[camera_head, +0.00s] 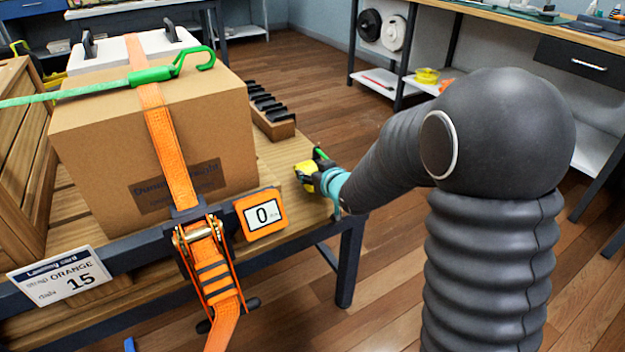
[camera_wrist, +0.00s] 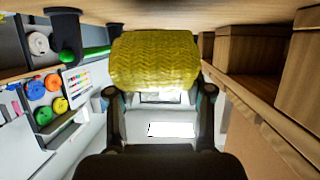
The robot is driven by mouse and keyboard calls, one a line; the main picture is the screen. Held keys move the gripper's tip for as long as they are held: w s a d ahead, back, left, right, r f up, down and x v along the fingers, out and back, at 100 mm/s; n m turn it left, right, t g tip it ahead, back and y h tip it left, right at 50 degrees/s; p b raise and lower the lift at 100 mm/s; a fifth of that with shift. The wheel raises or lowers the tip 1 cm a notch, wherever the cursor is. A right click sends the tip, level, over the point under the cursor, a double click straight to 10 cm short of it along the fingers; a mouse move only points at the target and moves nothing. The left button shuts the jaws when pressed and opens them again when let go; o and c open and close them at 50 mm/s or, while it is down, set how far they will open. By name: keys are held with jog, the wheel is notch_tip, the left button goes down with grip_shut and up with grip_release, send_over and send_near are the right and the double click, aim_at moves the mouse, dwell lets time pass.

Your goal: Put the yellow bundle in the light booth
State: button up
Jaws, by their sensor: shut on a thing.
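The yellow bundle (camera_wrist: 155,60), a woven roll, is held between the fingers of my gripper (camera_wrist: 160,95) in the wrist view. In the head view a small part of the yellow bundle (camera_head: 304,172) shows at my gripper (camera_head: 318,176), by the right end of the wooden bench. My gripper is shut on it; my arm hides part of this area. I cannot pick out the light booth for certain. A bright white rectangle (camera_wrist: 171,130) shows beyond my gripper in the wrist view.
A cardboard box (camera_head: 150,140) under an orange strap (camera_head: 168,150) stands on the bench, left of my gripper. A black-slotted wooden rack (camera_head: 270,115) and an orange display (camera_head: 262,213) reading 0 are near. Open floor (camera_head: 330,100) lies behind. A workbench (camera_head: 520,20) stands at the back right.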

jog(key=shift+f, duration=1.05)
jog(key=shift+f, duration=0.15)
jog(key=o, duration=1.2)
jog(key=shift+s+d+r, duration=0.1)
jog(key=shift+r, duration=0.15)
jog(key=v, duration=1.1)
jog(key=shift+s+d, duration=0.2)
jog(key=shift+s, duration=0.1)
